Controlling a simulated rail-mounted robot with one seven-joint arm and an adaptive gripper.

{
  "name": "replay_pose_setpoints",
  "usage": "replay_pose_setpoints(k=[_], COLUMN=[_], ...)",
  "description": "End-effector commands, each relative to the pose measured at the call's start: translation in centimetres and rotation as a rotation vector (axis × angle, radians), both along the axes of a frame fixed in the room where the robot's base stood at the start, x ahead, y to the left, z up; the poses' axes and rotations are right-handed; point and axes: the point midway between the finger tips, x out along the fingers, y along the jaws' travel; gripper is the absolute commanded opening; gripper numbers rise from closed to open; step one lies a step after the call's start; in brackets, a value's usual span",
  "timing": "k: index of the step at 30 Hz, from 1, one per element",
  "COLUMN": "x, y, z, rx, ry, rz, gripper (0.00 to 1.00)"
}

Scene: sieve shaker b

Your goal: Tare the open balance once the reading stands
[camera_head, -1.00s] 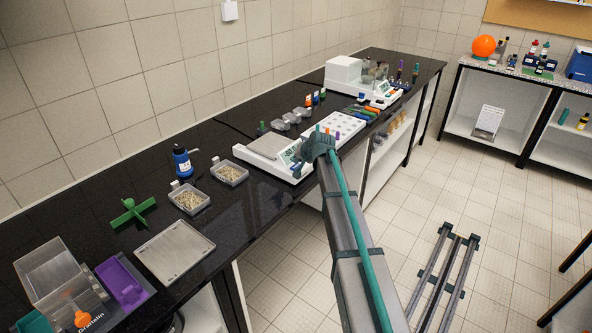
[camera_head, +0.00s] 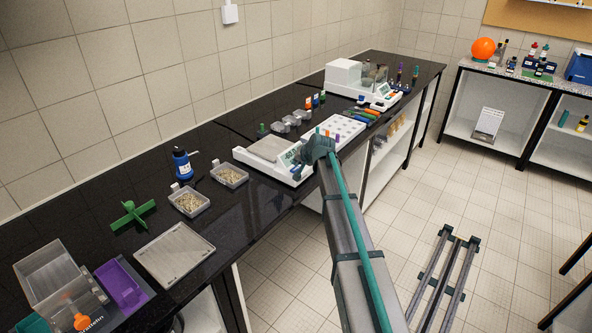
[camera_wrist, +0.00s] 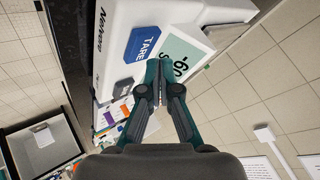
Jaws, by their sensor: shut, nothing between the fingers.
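The open balance (camera_head: 245,156) is white with a flat grey pan (camera_head: 268,147) and stands at the bench's front edge. I see no load on the pan. In the wrist view its blue TARE button (camera_wrist: 144,43) lies beside a pale green display (camera_wrist: 184,58). The display shows dark digits that begin with "-60"; my fingers hide part of it. My gripper (camera_wrist: 158,66) is shut and empty. Its tips are over the front panel, just beside the TARE button and across the display's edge. I cannot tell whether they touch. The head view shows my gripper (camera_head: 303,168) at the panel.
A second balance with a draft shield (camera_head: 345,80) is farther back.

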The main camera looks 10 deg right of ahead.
Motion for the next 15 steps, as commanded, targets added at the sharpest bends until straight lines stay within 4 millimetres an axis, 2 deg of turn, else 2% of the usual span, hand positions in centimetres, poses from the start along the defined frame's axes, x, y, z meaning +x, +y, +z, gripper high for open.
replay_pose_setpoints(k=[15], x=[-0.01], y=[0.0], z=[-0.5], rx=[0.0], ry=[0.0], rz=[0.0], gripper=[0.0])
